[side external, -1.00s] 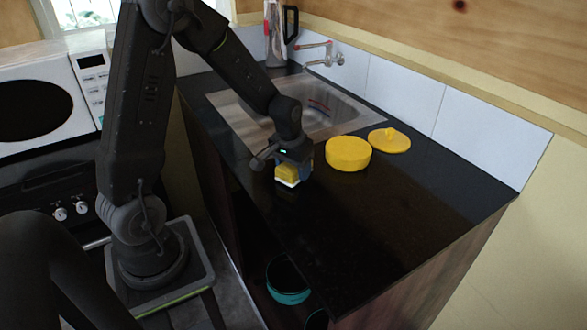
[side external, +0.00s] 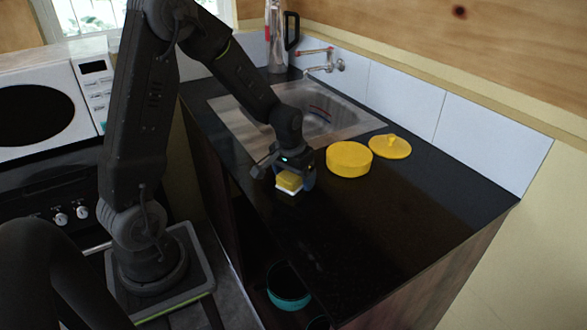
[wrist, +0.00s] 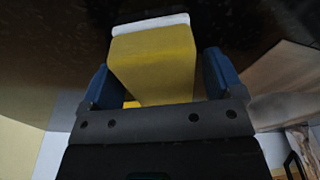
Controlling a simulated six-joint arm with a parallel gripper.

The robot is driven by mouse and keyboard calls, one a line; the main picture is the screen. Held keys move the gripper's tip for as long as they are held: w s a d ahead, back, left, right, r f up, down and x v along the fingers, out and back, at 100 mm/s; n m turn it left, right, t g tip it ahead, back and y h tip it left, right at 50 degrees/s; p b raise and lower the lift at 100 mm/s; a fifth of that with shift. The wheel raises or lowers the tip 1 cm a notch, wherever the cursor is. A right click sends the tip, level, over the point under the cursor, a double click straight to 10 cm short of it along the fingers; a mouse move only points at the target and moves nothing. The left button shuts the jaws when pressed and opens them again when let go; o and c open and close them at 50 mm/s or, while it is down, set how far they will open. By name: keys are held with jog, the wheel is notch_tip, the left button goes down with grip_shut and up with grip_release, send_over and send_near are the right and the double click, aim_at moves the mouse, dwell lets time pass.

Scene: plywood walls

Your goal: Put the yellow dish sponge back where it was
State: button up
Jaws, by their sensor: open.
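The yellow dish sponge (side external: 290,181) with a white layer is on the black counter in front of the sink, in the side view. In the wrist view the sponge (wrist: 155,62) sits between the two blue fingers, its white edge at the far end. My gripper (side external: 288,178) is open around the sponge, pointing down at the counter. In the wrist view my gripper (wrist: 160,82) shows a gap between the sponge and each finger. I cannot tell whether the sponge's underside rests fully on the counter.
A yellow round pot (side external: 349,159) stands right of the sponge, with its yellow lid (side external: 390,147) behind it. The steel sink (side external: 235,106) lies behind my gripper. A teal bowl (side external: 288,288) is below the counter's front edge. The counter's right part is clear.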

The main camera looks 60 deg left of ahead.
aim_at(290, 175)
notch_tip(290, 175, up, 12)
jog(key=s, duration=0.2)
jog(key=s+d+r+m+t, duration=0.2)
jog(key=s+d+r, duration=0.1)
jog(key=s+d, duration=0.4)
jog(key=s+d+r+m+t, duration=0.2)
jog(key=s+d+r, duration=0.2)
jog(key=s+d, duration=0.3)
jog(key=shift+s+d+r+h, duration=0.2)
jog(key=shift+h, duration=0.2)
